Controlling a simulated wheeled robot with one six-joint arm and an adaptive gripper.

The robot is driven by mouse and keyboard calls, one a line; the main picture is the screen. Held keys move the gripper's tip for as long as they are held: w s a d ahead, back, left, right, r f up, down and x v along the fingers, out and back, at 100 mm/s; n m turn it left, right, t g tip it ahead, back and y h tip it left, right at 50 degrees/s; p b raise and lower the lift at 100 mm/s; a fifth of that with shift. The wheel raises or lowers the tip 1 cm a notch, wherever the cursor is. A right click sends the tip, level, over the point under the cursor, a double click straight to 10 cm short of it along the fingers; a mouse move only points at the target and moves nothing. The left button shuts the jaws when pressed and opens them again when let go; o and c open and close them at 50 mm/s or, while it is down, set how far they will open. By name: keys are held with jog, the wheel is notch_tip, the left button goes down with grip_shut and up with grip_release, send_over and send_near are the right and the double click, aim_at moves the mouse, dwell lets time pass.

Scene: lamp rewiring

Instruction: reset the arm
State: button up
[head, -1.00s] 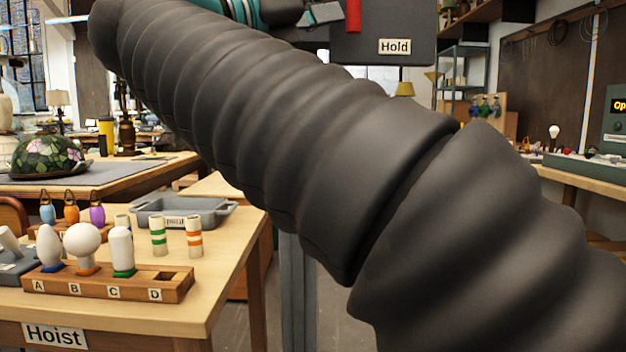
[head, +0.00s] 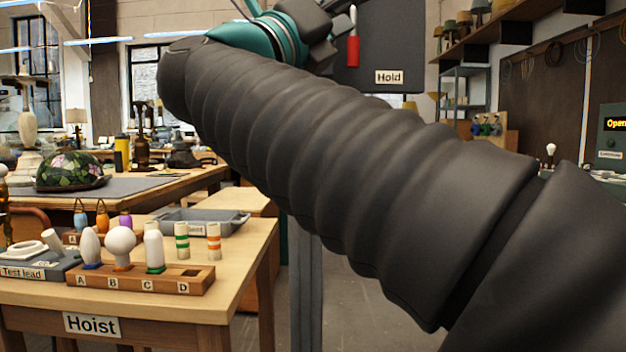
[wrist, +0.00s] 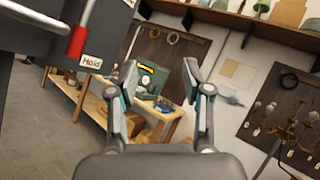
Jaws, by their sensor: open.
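My gripper (wrist: 160,90) shows in the wrist view with its two fingers spread wide apart. It is open and nothing is between the fingers. Beyond it, across the room, is a green device with a lit display (wrist: 147,75) on a wooden bench. In the head view my dark ribbed arm crosses from lower right to upper left, and the gripper end near the top is partly hidden behind it.
A dark panel labelled Hold (head: 372,40) with a red handle (head: 353,50) stands behind my arm's end. The Hoist table (head: 235,262) at the left carries a wooden bulb rack (head: 190,282), a grey tray (head: 240,222) and a Test lead block (head: 50,272).

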jog(key=w+a+f+n+t+y, duration=0.25)
jog(key=f+n+t+y, duration=0.2)
jog(key=n+y, duration=0.7)
jog(key=w+a+f+n+t+y, duration=0.1)
jog(key=w+f+n+t+y, duration=0.3)
jog(key=n+y, duration=0.8)
notch_tip(320, 180, down, 18)
jog(key=s+d+n+g, duration=0.2)
jog(key=n+g, duration=0.5)
jog(key=n, duration=0.5)
jog(key=s+d+f+n+g+h, duration=0.1)
jog(key=s+d+f+g, duration=0.3)
jog(key=f, duration=0.7)
jog(key=s+d+f+n+g+h, duration=0.2)
jog(key=s+d+f+g, duration=0.1)
jog(key=s+f, duration=0.5)
jog(key=s+d+f+n+g+h, duration=0.1)
jog(key=s+d+f+g, duration=0.3)
jog(key=f, duration=1)
jog(key=s+d+h, duration=0.1)
jog(key=s+d, duration=0.1)
jog(key=s, duration=0.1)
jog(key=shift+g, duration=0.35)
